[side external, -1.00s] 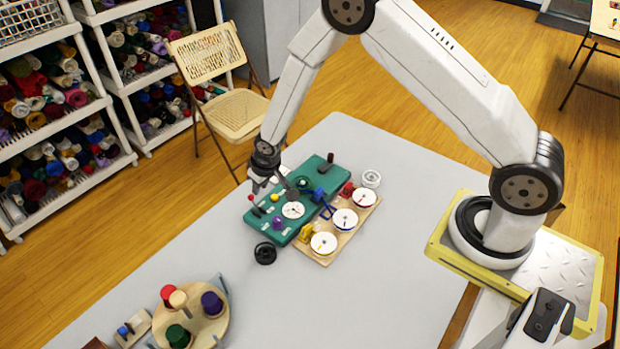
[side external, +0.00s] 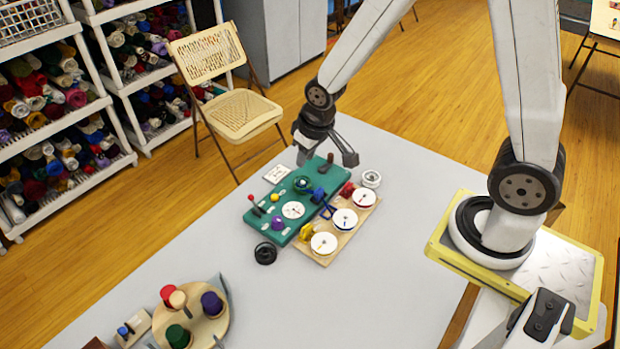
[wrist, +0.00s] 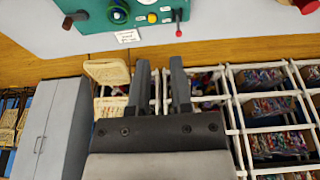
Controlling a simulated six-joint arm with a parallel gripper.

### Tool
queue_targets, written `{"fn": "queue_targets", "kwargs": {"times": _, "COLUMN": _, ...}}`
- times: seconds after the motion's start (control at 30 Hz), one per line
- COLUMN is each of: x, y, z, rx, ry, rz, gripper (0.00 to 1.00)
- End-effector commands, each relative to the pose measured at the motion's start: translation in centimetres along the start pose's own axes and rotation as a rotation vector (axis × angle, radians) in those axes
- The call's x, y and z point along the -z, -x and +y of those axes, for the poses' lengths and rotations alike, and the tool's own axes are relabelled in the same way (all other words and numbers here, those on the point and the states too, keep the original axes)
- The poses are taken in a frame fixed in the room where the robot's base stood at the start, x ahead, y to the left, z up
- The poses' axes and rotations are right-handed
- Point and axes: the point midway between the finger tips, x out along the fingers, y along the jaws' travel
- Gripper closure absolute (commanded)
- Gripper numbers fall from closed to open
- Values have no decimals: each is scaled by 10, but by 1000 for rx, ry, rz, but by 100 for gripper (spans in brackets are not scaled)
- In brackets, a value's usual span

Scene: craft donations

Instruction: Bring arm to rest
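My arm is raised over the grey table (side external: 200,245). My gripper (side external: 328,158) is at the table's far end, just behind the green board (side external: 262,228), and overlaps its far edge in the side external view. The two dark fingers are spread apart with nothing between them. In the wrist view my gripper (wrist: 161,75) also shows a clear gap between the fingers, and the green board (wrist: 95,30) is at the top with knobs and a red-tipped lever.
A wooden board with white dials (side external: 322,243) lies beside the green board. A white card (side external: 277,174) is by its far left corner. A black ring (side external: 265,253) and a round wooden stand with colored pegs (side external: 218,325) are nearer. A folding chair (side external: 235,112) stands beyond the table.

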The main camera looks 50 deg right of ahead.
Motion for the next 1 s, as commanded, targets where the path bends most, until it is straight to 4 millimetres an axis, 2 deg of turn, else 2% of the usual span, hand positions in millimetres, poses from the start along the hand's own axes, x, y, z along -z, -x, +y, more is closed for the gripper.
{"fn": "queue_targets", "kwargs": {"times": 0.03, "x": -8, "y": 10, "z": 2, "rx": 0, "ry": -1, "rz": 1, "gripper": 74}}
{"fn": "queue_targets", "kwargs": {"times": 0.2, "x": -38, "y": 34, "z": 6, "rx": 4, "ry": 0, "rz": -8, "gripper": 74}}
{"fn": "queue_targets", "kwargs": {"times": 0.4, "x": -66, "y": 52, "z": 9, "rx": 9, "ry": 1, "rz": -18, "gripper": 74}}
{"fn": "queue_targets", "kwargs": {"times": 0.6, "x": -77, "y": 57, "z": 10, "rx": 11, "ry": 2, "rz": -24, "gripper": 74}}
{"fn": "queue_targets", "kwargs": {"times": 0.83, "x": -78, "y": 57, "z": 10, "rx": 11, "ry": 2, "rz": -25, "gripper": 74}}
{"fn": "queue_targets", "kwargs": {"times": 0.87, "x": -78, "y": 57, "z": 10, "rx": 11, "ry": 2, "rz": -25, "gripper": 80}}
{"fn": "queue_targets", "kwargs": {"times": 0.9, "x": -78, "y": 57, "z": 10, "rx": 11, "ry": 2, "rz": -25, "gripper": 93}}
{"fn": "queue_targets", "kwargs": {"times": 0.93, "x": -77, "y": 57, "z": 10, "rx": 11, "ry": 2, "rz": -25, "gripper": 100}}
{"fn": "queue_targets", "kwargs": {"times": 1.0, "x": -76, "y": 56, "z": 10, "rx": 11, "ry": 3, "rz": -25, "gripper": 100}}
